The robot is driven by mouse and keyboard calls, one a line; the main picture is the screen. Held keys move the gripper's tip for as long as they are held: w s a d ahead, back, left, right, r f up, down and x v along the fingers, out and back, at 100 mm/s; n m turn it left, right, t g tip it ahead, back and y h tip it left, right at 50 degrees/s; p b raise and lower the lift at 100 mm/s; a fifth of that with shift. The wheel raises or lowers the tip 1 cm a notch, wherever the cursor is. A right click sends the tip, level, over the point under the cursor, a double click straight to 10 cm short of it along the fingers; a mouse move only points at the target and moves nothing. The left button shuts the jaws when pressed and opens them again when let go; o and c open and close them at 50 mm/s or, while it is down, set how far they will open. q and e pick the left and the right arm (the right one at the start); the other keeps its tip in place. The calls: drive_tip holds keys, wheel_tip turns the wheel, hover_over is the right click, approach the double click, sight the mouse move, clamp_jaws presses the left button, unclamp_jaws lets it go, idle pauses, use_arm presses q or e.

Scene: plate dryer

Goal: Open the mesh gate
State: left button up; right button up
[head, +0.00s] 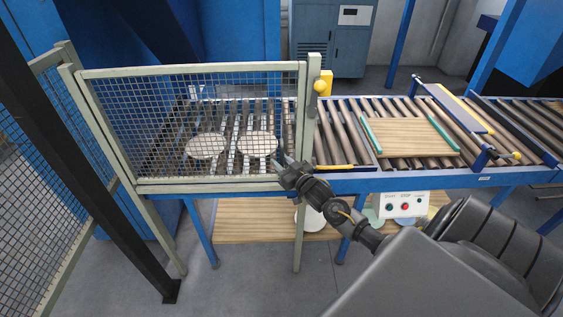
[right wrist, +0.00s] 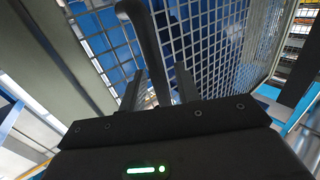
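The mesh gate (head: 190,70) has a pale frame with dark wire mesh and stands upright in front of the rollers. Its right edge lies close beside a pale post (head: 313,120), and it looks shut. My right gripper (head: 284,161) is at the gate's lower right corner. In the right wrist view, a dark curved handle (right wrist: 148,40) runs down between the two fingers of my right gripper (right wrist: 160,75). The fingers look open around it, with small gaps on both sides. The mesh (right wrist: 200,40) is right behind them. My left gripper is not in view.
Behind the mesh, two round pale plates (head: 257,144) lie on rollers. A roller conveyor (head: 340,135) with a wooden board (head: 412,138) continues to the right. A black post (head: 90,170) and mesh fence (head: 40,200) stand left. Floor is clear in front.

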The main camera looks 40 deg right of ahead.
clamp_jaws()
